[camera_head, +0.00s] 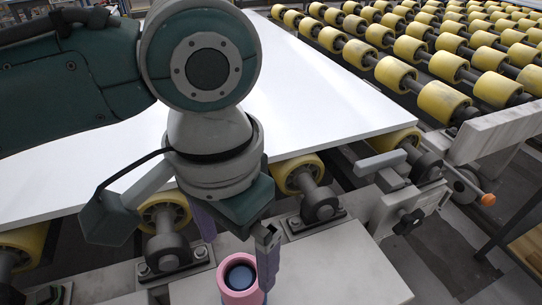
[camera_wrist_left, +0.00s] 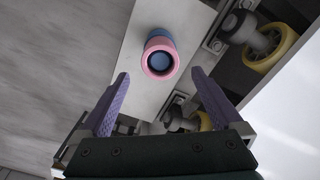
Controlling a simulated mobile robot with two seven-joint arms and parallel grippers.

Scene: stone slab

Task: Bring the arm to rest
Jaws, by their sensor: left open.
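My left gripper (camera_head: 240,240) is open, its two purple fingers apart with nothing between them. It hangs over the metal ledge at the near side of the conveyor. In the left wrist view the open fingers (camera_wrist_left: 161,80) point toward a pink and blue cylinder (camera_wrist_left: 160,56), which lies beyond the fingertips and is not held. In the head view this cylinder (camera_head: 240,277) stands on the ledge just below the gripper, and the right finger partly overlaps its edge. My right gripper is not in view.
A large white slab (camera_head: 310,105) lies on the conveyor behind my left arm. Yellow rollers (camera_head: 444,100) fill the back right. The metal ledge (camera_head: 335,270) is bare right of the cylinder. A bracket with an orange-tipped rod (camera_head: 488,199) stands at the right.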

